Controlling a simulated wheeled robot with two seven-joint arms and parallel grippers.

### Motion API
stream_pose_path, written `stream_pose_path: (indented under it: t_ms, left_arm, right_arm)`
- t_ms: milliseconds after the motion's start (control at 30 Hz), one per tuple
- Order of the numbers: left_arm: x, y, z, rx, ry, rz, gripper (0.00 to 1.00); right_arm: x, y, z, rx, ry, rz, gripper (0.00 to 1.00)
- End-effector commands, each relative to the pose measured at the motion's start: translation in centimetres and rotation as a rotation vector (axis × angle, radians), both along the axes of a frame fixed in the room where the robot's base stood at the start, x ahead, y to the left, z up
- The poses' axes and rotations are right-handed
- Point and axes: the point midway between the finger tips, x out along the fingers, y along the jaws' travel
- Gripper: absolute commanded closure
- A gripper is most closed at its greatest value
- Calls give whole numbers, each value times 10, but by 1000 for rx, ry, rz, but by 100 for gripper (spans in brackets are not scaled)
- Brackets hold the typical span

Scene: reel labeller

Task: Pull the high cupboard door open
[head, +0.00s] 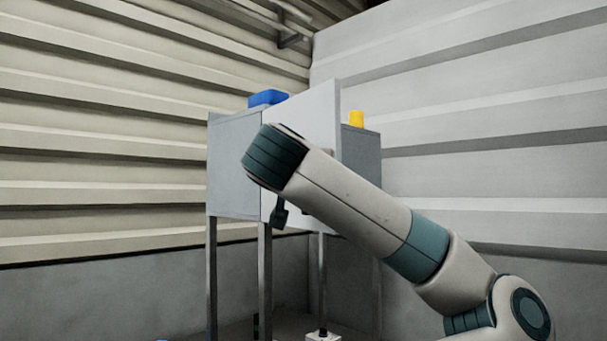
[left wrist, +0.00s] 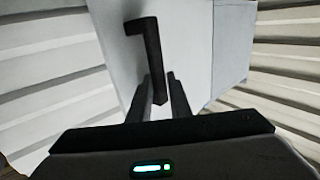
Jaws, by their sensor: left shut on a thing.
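The high cupboard (head: 233,165) is a grey box on legs in the head view. Its pale door (head: 315,112) looks set at an angle to the box, its right edge standing higher than the cupboard top, so it appears partly open. In the left wrist view the door (left wrist: 185,45) fills the middle, with a black bent handle (left wrist: 151,50) on it. My left gripper (left wrist: 158,90) is shut on the handle's bar, one finger on each side. In the head view an arm of mine covers part of the door and hides the grip. My right gripper is not in view.
A blue box (head: 267,97) and a yellow item (head: 356,118) sit on top of the cupboard. Ribbed walls (head: 100,130) stand behind and to both sides. The space left of the cupboard looks clear. A small white object (head: 323,335) shows below.

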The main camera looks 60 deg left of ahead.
Motion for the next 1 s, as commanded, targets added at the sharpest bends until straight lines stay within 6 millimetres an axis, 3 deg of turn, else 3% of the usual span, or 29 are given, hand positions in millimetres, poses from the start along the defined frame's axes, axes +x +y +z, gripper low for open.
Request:
stream_pose_path:
  t_ms: [267, 300, 367, 1000]
  left_arm:
    - [-1, 0, 7, 14, -7, 3, 100]
    - [-1, 0, 7, 14, -7, 2, 78]
    - [-1, 0, 7, 13, -6, 2, 64]
    - [-2, -2, 3, 7, -5, 0, 64]
  right_arm:
    - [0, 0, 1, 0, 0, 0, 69]
    - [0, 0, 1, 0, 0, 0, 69]
    - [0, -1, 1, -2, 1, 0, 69]
    - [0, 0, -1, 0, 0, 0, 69]
